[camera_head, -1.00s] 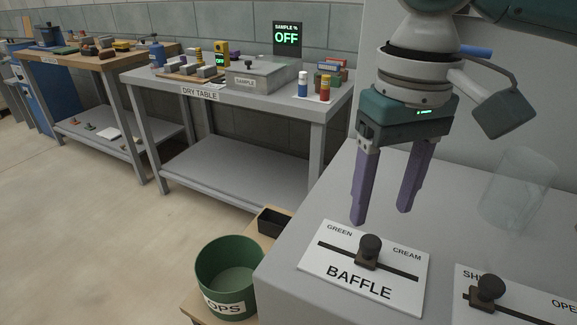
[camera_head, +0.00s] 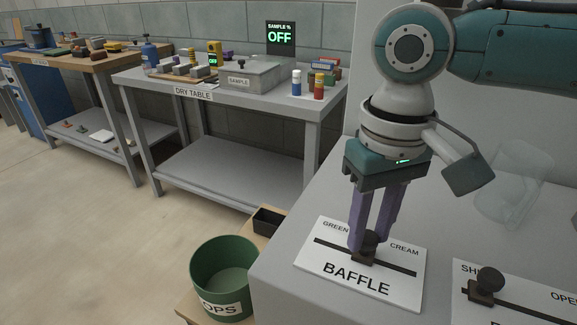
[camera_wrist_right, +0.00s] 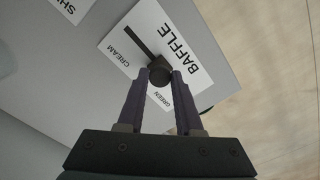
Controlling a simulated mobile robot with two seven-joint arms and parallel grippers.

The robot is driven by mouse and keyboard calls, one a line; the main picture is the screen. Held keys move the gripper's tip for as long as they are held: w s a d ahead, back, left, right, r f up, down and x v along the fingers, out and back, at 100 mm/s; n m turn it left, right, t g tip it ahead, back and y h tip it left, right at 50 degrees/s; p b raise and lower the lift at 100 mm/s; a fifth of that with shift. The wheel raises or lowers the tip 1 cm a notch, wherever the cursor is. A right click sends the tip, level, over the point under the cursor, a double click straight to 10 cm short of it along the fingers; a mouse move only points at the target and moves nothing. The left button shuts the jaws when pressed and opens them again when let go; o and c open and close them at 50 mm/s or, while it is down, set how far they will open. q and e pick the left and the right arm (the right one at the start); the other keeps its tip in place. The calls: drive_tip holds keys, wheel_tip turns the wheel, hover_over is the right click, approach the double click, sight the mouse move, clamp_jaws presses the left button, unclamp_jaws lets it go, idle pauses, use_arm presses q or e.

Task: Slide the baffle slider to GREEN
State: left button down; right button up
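The baffle slider's dark knob (camera_head: 371,238) stands about the middle of its slot on the white BAFFLE plate (camera_head: 342,283), between GREEN on the left and CREAM on the right. My right gripper (camera_head: 371,244) is lowered over it, purple fingers on either side of the knob and close together. In the right wrist view, the knob (camera_wrist_right: 159,75) sits between the two fingertips (camera_wrist_right: 160,74), which appear to touch it. The fingers partly hide the knob in the head view. My left gripper is not in view.
A second plate with a dark knob (camera_head: 489,281) lies to the right. A clear vessel (camera_head: 512,185) stands behind it. Below the counter's left edge are a green bin (camera_head: 222,277) and a black tray (camera_head: 268,221). The dry table (camera_head: 215,95) is farther back, its display reading OFF.

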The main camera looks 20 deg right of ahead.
clamp_jaws()
idle(0.9)
